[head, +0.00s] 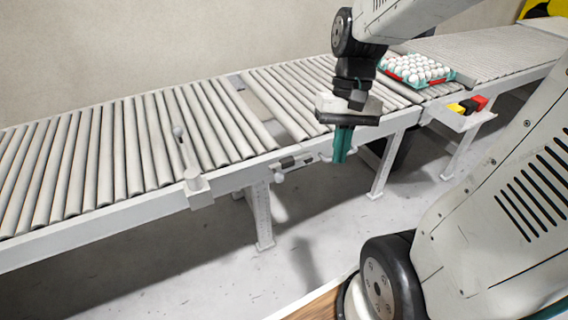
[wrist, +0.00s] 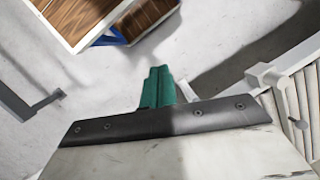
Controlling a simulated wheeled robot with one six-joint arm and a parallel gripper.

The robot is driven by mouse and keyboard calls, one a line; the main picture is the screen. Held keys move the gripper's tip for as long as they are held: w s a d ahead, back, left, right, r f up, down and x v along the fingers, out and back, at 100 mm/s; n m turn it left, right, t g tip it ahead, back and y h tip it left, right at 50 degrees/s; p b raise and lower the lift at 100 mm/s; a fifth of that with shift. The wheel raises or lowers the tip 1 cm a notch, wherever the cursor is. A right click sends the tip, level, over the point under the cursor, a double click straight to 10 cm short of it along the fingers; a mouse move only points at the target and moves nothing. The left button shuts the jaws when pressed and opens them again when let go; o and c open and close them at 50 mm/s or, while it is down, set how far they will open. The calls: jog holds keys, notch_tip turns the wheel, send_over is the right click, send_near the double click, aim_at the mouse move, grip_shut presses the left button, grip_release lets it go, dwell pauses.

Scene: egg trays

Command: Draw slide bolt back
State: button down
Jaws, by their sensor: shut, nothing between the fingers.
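The slide bolt (head: 294,161) is on the front rail of the roller conveyor, at the gap between two roller sections. A pale round knob (head: 278,177) hangs at its left end. My gripper (head: 342,150) points down just right of the bolt, its teal fingers together and empty. I see no contact with the bolt, though the exact distance is hard to judge. In the wrist view the teal fingers (wrist: 158,88) are closed over bare floor. A pale block-like fitting (wrist: 268,75) lies to their right; I cannot tell whether it is part of the bolt.
A teal tray of eggs (head: 453,75) sits on the conveyor at the back right. A small shelf (head: 452,119) with red, yellow and black items juts from the rail. The floor (head: 230,270) in front is clear.

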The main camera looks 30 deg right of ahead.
jog(key=w+d+f+m+t+y, duration=0.2)
jog(key=w+d+f+m+y, duration=0.1)
jog(key=w+d+f+m, duration=0.4)
jog(key=w+d+f+m+t+y, duration=0.2)
jog(key=w+d+f+m+y, duration=0.2)
jog(key=f, duration=1)
jog(key=w+d+m, duration=0.3)
jog(key=w+m, duration=0.2)
jog(key=w, duration=0.2)
jog(key=shift+w+t+y, duration=0.3)
jog(key=shift+w, duration=0.1)
jog(key=a+r+x, duration=0.2)
jog(key=x, duration=1)
jog(key=shift+w+a, duration=0.2)
jog(key=shift+w, duration=0.1)
